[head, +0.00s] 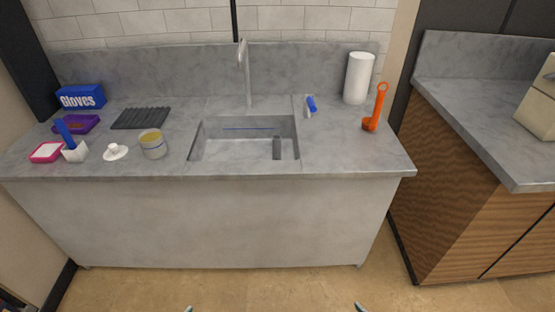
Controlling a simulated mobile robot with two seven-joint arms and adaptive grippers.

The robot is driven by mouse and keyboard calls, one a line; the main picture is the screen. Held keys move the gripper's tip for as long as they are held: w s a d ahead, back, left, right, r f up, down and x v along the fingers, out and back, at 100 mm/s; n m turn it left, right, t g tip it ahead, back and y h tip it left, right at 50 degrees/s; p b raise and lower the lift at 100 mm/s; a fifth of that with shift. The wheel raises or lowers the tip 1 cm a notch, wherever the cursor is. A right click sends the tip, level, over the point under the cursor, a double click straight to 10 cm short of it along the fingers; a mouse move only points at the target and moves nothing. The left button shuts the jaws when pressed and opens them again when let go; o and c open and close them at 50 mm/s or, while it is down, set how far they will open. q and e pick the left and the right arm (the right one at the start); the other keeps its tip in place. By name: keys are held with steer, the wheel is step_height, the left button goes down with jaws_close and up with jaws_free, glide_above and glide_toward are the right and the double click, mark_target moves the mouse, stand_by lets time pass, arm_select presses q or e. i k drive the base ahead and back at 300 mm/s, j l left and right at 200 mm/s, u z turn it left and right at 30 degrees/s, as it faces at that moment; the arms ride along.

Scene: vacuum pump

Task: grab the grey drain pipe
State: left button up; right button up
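A small dark grey upright cylinder, which looks like the grey drain pipe (277,148), stands inside the sink basin (212,147) near its right front corner. Only a small tip of my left gripper (188,308) shows at the bottom edge of the head view. A small tip of my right gripper (361,307) shows at the bottom edge, further right. Both are well in front of and below the counter, apart from the pipe. Their fingers are mostly out of frame, so I cannot tell whether they are open.
A tap (243,70) rises behind the sink. Right of it are a blue-and-white item (310,106), paper roll (358,78) and orange tool (376,108). Left are a jar (153,144), black mat (140,118), glove box (82,97) and several small items. The counter front (230,220) is clear.

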mark_target(276, 139)
steer(key=i+j, duration=0.2)
steer(key=j, duration=0.2)
steer(key=i+j, duration=0.2)
steer(key=j, duration=0.15)
steer(key=i+j, duration=0.2)
steer(key=j, duration=0.2)
